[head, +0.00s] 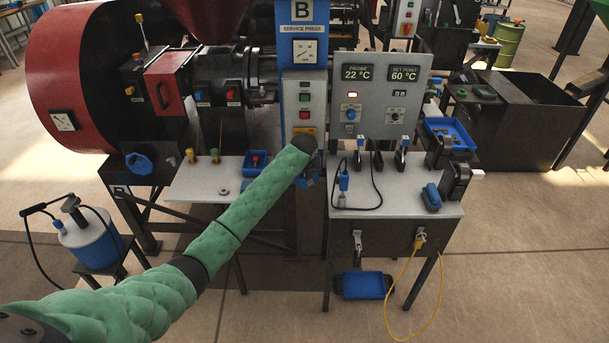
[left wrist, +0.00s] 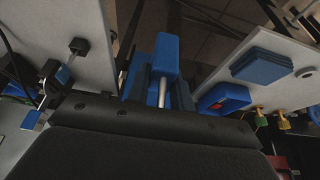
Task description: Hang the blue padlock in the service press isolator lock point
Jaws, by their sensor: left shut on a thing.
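The blue padlock (left wrist: 167,55) shows in the left wrist view, its blue body pointing away from my wrist and its bright metal shackle nearer to me. My left gripper (left wrist: 160,90) is shut on it, a dark finger on each side. In the head view my left gripper (head: 308,176) is mostly hidden behind my dark wrist, in front of the blue service press column (head: 302,45). The grey button box (head: 304,92) on the column has a yellow part (head: 304,131) at its bottom, just above my wrist. I cannot make out the lock point. My right gripper is not in view.
A grey table (head: 205,185) with a small blue tray (head: 255,163) stands left of the column. The right table (head: 400,203) carries a temperature panel (head: 380,95), a black cable, clamps and a blue block (head: 431,197). A gap lies between the tables.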

